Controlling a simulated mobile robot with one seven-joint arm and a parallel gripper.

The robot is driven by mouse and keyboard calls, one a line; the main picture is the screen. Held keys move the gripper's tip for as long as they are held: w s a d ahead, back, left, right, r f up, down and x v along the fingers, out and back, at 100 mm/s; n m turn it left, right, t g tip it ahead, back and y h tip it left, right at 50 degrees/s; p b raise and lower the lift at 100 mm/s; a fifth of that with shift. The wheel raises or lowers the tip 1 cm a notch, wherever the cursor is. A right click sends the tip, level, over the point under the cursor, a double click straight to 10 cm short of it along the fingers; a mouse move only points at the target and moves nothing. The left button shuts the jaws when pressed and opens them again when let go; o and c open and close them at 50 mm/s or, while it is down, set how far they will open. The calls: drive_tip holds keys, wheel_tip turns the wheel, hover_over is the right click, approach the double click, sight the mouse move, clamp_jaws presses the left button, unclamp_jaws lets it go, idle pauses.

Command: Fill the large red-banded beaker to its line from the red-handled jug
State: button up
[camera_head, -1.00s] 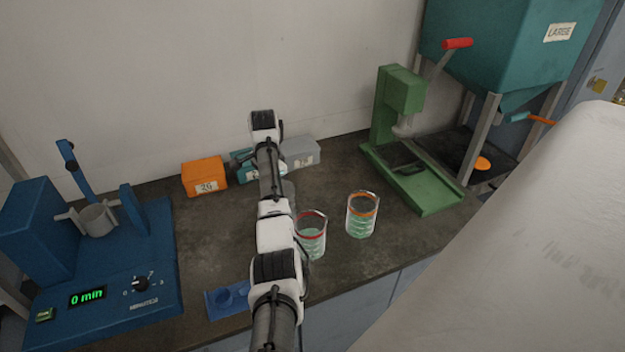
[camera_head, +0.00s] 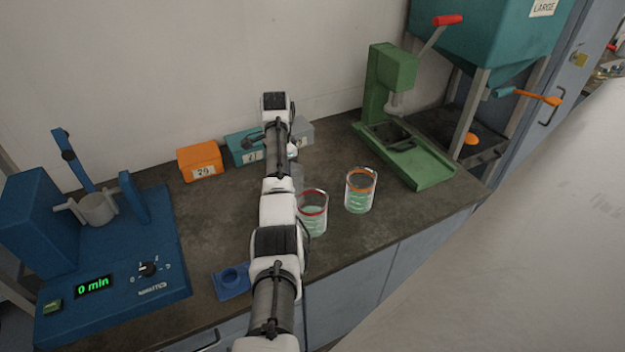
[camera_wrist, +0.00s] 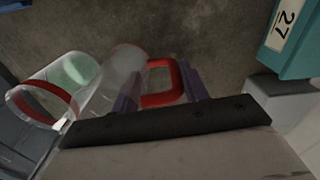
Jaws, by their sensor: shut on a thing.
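The large red-banded beaker (camera_head: 314,222) stands on the bench just right of my arm in the head view, with pale green contents below its red band. It also shows at the left of the wrist view (camera_wrist: 78,72). The clear red-handled jug (camera_wrist: 112,78) is right beside it, and whether they touch is unclear. My gripper (camera_wrist: 160,88), with purple fingers, is shut on the jug's red handle (camera_wrist: 172,98). In the head view my arm hides the gripper and most of the jug. The jug's tilt and fill level are unclear.
An orange-banded beaker (camera_head: 360,200) stands close right of the red-banded one. Orange (camera_head: 200,158) and teal (camera_head: 240,147) boxes stand behind. A blue machine (camera_head: 110,270) is at left, a green press (camera_head: 405,150) and teal hopper (camera_head: 490,50) at right. A blue holder (camera_head: 230,284) sits near the front edge.

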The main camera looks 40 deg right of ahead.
drive_tip(key=shift+r, duration=0.1)
drive_tip(key=shift+s+r+t, duration=0.6)
drive_tip(key=shift+s+t, duration=0.1)
drive_tip(key=shift+t, duration=0.3)
drive_tip(key=s+a+r+t+h, duration=0.1)
drive_tip(key=s+r+t, duration=0.5)
drive_tip(key=r, duration=0.4)
drive_tip(key=shift+s+r+t, duration=0.3)
drive_tip(key=shift+s+t, duration=0.05)
drive_tip(key=shift+t, duration=0.55)
drive_tip(key=shift+s+f+t, duration=0.1)
drive_tip(key=shift+s+t, duration=0.15)
drive_tip(key=shift+t, duration=0.35)
idle(0.5)
drive_tip(key=shift+s+r+t, duration=0.25)
drive_tip(key=shift+r+t, duration=0.05)
drive_tip(key=shift+t, duration=0.1)
idle(1.0)
drive_tip(key=shift+s+a+r+t+h+b, duration=0.1)
drive_tip(key=shift+s+r+t+h+b, duration=0.15)
drive_tip(key=shift+b, duration=0.6)
idle(1.7)
